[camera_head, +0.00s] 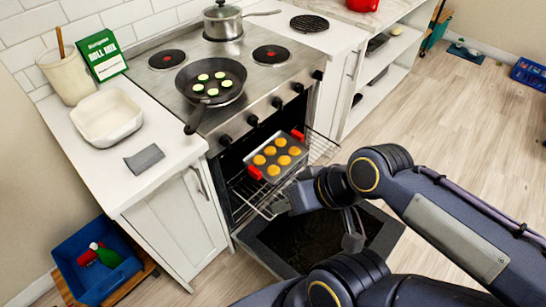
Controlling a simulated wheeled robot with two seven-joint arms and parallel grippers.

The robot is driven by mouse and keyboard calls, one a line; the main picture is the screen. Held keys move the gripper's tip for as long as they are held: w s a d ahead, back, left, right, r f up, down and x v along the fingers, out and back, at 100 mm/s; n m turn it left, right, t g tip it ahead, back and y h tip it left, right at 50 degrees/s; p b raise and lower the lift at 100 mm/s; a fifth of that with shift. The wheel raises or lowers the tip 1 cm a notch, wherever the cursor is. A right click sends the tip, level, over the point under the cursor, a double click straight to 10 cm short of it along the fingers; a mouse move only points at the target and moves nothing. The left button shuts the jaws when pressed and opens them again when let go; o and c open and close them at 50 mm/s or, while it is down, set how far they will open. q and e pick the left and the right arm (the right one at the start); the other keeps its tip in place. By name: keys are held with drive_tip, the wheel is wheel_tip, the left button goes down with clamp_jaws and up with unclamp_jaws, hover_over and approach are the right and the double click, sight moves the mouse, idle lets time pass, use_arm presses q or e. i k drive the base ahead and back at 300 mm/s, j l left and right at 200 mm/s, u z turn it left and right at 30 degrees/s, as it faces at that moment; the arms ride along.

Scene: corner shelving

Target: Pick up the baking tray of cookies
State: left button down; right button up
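The baking tray (291,164) is grey with red handles at two opposite ends. It holds several round golden cookies (270,151). It rests level on the wire oven rack (320,149), which sticks out of the open oven. My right gripper (283,206) is just in front of the tray, low over the rack's front edge, apart from the tray. Its fingers are small and partly hidden by my arm, so I cannot tell if they are open. I cannot make out my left gripper's fingers; dark arm links at the bottom cover that area.
The oven door (315,240) is folded down below the rack. On the stove above stand a frying pan (226,92) with green slices and a pot (222,22). A white cabinet (172,222) borders the oven's left side. A blue bin (92,262) is at lower left.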

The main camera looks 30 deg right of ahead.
sight(275, 157)
drive_tip(key=i+j+z, duration=0.15)
drive_tip(key=j+z, duration=0.2)
drive_tip(key=j, duration=0.55)
drive_tip(key=j+z, duration=0.4)
drive_tip(key=j, duration=0.55)
drive_tip(key=i, duration=0.4)
